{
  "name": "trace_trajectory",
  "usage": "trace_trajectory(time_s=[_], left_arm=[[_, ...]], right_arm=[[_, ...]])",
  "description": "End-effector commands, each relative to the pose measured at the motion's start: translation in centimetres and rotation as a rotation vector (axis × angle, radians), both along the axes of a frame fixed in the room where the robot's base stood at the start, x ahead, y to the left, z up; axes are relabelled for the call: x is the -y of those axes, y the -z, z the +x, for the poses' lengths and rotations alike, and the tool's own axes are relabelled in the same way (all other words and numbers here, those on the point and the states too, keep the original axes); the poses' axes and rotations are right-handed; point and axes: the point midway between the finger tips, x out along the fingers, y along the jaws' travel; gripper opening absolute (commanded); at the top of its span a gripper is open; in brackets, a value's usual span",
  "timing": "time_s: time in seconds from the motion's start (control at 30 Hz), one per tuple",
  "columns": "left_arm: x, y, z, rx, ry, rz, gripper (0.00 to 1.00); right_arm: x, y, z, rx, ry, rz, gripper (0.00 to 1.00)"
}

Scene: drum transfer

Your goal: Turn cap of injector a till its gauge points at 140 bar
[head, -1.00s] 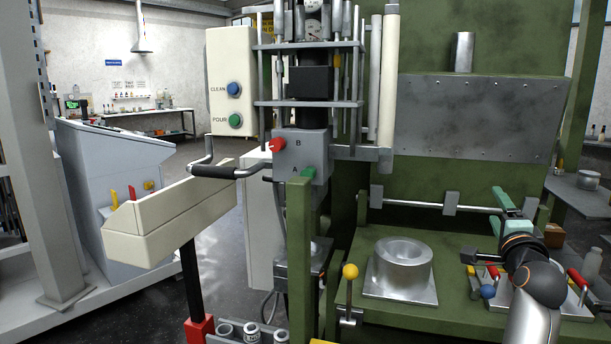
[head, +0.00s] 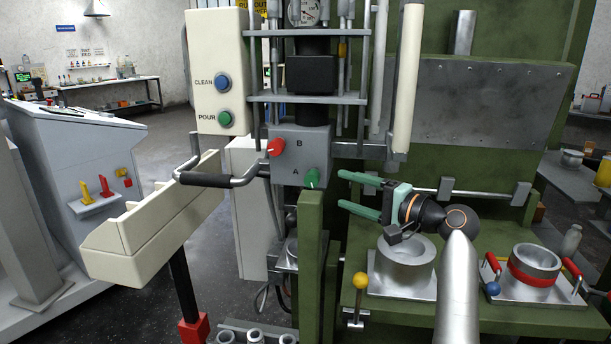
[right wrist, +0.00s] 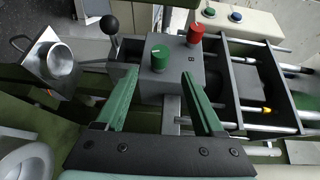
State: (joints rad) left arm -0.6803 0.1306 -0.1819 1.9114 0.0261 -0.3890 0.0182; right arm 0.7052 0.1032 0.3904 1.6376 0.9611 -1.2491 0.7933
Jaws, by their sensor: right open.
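The green cap marked A (head: 312,178) is on the front of the grey injector block (head: 288,168), below and right of the red cap marked B (head: 275,147). A round gauge (head: 303,12) is cut off at the top edge; its reading is too small to tell. My right gripper (head: 341,190) is open and empty, just right of the green cap, fingers pointing left at it. In the right wrist view the green cap (right wrist: 159,58) sits beyond and between the two green fingertips (right wrist: 160,75), apart from both. The red cap (right wrist: 195,33) is behind it. My left gripper is not in view.
A green post (head: 311,265) stands just below the block. A black-handled lever (head: 235,182) juts out left. A steel ring mould (head: 405,262) lies below my right gripper. A yellow-knobbed lever (head: 360,281) stands at the bench's front.

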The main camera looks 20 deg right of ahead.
Motion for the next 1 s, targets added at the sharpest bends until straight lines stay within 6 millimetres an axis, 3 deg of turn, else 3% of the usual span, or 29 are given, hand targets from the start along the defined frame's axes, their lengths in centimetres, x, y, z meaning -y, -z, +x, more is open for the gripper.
trace_trajectory(time_s=[0.3, 0.5, 1.0], left_arm=[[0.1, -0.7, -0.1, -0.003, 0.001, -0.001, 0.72], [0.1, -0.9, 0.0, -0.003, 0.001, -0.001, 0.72], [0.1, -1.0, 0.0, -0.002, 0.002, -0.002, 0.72]], right_arm=[[-3.4, 0.1, 5.4, -0.001, -0.002, 0.004, 0.7], [-4.7, 0.2, 7.6, -0.001, 0.001, 0.002, 0.7], [-5.4, 0.4, 8.7, 0.0, 0.002, 0.0, 0.7]])
